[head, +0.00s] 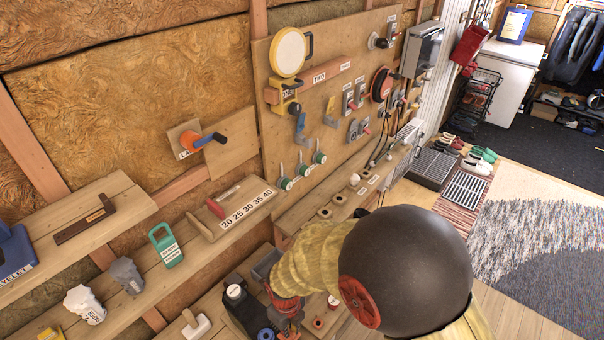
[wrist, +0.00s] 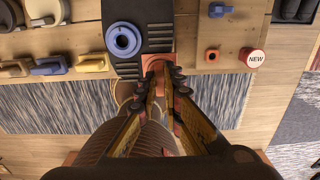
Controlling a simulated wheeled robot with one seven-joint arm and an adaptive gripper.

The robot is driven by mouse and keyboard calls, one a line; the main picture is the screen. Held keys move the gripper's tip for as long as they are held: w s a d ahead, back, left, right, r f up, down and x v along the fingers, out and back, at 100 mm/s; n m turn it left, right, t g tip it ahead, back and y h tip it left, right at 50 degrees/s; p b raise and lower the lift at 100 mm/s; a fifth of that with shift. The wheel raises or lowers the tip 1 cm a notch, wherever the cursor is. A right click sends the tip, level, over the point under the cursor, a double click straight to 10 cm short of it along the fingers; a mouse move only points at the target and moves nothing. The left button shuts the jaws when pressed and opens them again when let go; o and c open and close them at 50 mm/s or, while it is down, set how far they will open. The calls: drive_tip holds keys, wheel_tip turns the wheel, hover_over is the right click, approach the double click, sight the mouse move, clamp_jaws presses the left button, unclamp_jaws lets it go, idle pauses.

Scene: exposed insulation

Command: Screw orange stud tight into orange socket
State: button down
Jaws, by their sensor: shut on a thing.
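In the wrist view, my gripper (wrist: 162,82) points at the bench with its two fingers closed together on a small piece. The fingertips hide most of that piece, which I take to be the orange stud. An orange block (wrist: 157,61) shows just beyond the tips, at the edge of a black ribbed part. I cannot tell for certain which is the socket, or how deep the stud sits. In the head view, my gripper (head: 285,307) is partly hidden by my arm.
A blue ring (wrist: 123,40) lies on the black ribbed part (wrist: 142,20). A round piece marked NEW (wrist: 252,58) stands right of the small orange square. Blue and yellow pieces (wrist: 50,66) line the bench edge at left. Open floor with a rug lies beyond the edge.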

drive_tip(key=c, duration=1.9)
unclamp_jaws()
drive_tip(key=shift+s+d+f, duration=0.15)
drive_tip(key=shift+s+f, duration=0.15)
drive_tip(key=shift+f, duration=0.05)
drive_tip(key=shift+w+r, duration=0.15)
drive_tip(key=shift+w+r+p, duration=0.15)
drive_tip(key=shift+r+p, duration=3.15)
drive_tip(key=shift+r, duration=1.3)
drive_tip(key=shift+a, duration=0.2)
